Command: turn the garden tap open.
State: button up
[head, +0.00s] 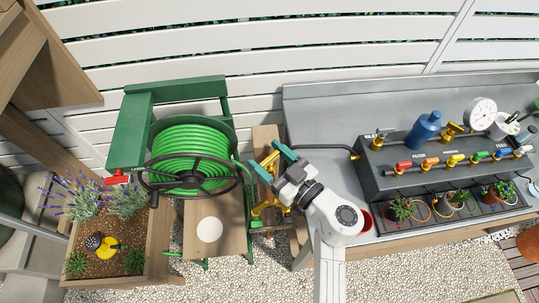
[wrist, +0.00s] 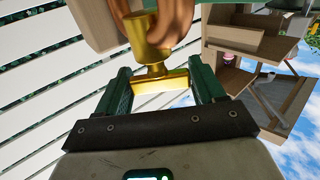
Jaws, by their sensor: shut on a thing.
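The garden tap is brass and mounted on a wooden post (head: 264,136), left of my arm in the head view. In the wrist view its round stem (wrist: 147,35) and flat bar handle (wrist: 160,83) are close in front of me. My gripper (head: 273,160) has teal fingers, one at each end of the handle. It is shut on the handle, which spans crosswise between the fingers in the wrist view. The lower brass part of the tap (head: 267,207) shows below my gripper in the head view. My gripper and wrist partly hide the tap.
A green hose reel (head: 190,155) with a dark wheel stands just left of the post. A planter box (head: 150,262) with lavender is at lower left. A grey bench with a valve panel (head: 372,180), gauge (head: 481,113) and small pots is at right. Gravel (head: 425,268) lies in front.

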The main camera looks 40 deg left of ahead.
jog(key=n+g, duration=0.2)
jog(key=g, duration=0.1)
jog(key=n+g+b, duration=0.1)
jog(key=g, duration=0.1)
jog(key=shift+w+d+f+n+g+h, duration=0.1)
jog(key=shift+w+f+n+g+h, duration=0.1)
jog(key=shift+n+g+h, duration=0.15)
jog(key=n+g+b, duration=0.1)
jog(key=g+b, duration=0.1)
jog(key=n+g+h+b, duration=0.1)
jog(key=n+g, duration=0.1)
jog(key=shift+f+h+b, duration=0.2)
jog(key=shift+h+b, duration=0.05)
jog(key=shift+b, duration=0.15)
jog(key=n+g+h+b, duration=0.2)
jog(key=n+g+b, duration=0.1)
jog(key=g+b, duration=0.1)
jog(key=shift+s+r+h+b, duration=0.1)
jog(key=shift+h+b, duration=0.3)
jog(key=shift+b, duration=0.4)
jog(key=shift+r+n+g+h+b, duration=0.1)
jog(key=shift+n+g+h+b, duration=0.25)
jog(key=shift+g+h+b, duration=0.2)
jog(key=shift+s+r+b, duration=0.1)
jog(key=shift+r+b, duration=0.1)
jog(key=shift+b, duration=0.2)
jog(key=o, duration=1)
jog(key=shift+c, duration=0.2)
